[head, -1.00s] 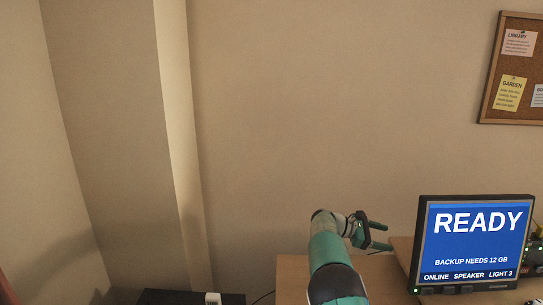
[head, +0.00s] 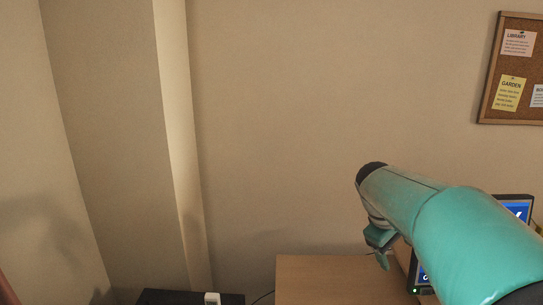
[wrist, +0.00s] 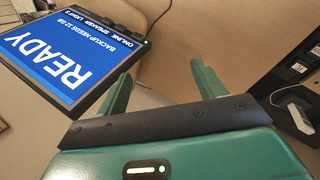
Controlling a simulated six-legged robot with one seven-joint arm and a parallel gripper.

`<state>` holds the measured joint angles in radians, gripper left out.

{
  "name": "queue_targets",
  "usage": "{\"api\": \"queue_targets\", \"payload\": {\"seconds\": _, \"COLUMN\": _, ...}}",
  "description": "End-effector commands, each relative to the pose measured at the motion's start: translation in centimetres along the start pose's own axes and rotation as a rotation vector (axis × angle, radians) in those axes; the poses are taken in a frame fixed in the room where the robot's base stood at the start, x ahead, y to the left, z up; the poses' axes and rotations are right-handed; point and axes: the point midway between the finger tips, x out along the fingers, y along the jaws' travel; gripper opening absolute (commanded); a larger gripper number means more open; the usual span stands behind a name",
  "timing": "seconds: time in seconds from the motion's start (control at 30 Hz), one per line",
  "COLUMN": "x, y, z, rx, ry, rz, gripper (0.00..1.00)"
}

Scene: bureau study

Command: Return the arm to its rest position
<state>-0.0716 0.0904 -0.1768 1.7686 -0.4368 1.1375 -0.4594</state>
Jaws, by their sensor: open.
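My arm, a teal tube, rises from the lower right in the head view and covers most of the monitor. My gripper (head: 380,250) hangs below the arm's dark end joint there, partly hidden by the arm. In the wrist view my gripper (wrist: 160,88) shows two teal fingers spread wide apart with nothing between them. It is open and empty, in the air near the monitor (wrist: 75,55), whose blue READY screen fills the upper left. Only slivers of the monitor (head: 527,210) show beside my arm in the head view.
A wooden desk (head: 318,282) stands below, its visible left part bare. A dark unit (head: 180,298) with a small white object (head: 212,298) is at the bottom left. A corkboard (head: 515,70) hangs on the right wall. A dark device with black sockets (wrist: 295,75) is at right in the wrist view.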

Motion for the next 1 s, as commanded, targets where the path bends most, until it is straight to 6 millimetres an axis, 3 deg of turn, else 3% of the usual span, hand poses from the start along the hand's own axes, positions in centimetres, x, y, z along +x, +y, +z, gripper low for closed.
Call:
{"api": "queue_targets", "payload": {"seconds": 0.1, "x": -2.2, "y": -2.9, "z": 2.4, "rx": 0.093, "ry": 0.088, "rz": -0.046, "gripper": 0.69}}
{"api": "queue_targets", "payload": {"seconds": 0.3, "x": -4.7, "y": -8.2, "z": 5.9, "rx": 0.242, "ry": 0.216, "rz": -0.128, "gripper": 0.69}}
{"api": "queue_targets", "payload": {"seconds": 0.5, "x": -6.2, "y": -13.7, "z": 9.3, "rx": 0.391, "ry": 0.326, "rz": -0.207, "gripper": 0.69}}
{"api": "queue_targets", "payload": {"seconds": 0.7, "x": -6.5, "y": -18.9, "z": 12.2, "rx": 0.53, "ry": 0.415, "rz": -0.28, "gripper": 0.69}}
{"api": "queue_targets", "payload": {"seconds": 0.83, "x": -6.2, "y": -20.8, "z": 13.2, "rx": 0.586, "ry": 0.445, "rz": -0.309, "gripper": 0.69}}
{"api": "queue_targets", "payload": {"seconds": 1.0, "x": -6.1, "y": -21.5, "z": 13.5, "rx": 0.608, "ry": 0.454, "rz": -0.32, "gripper": 0.69}}
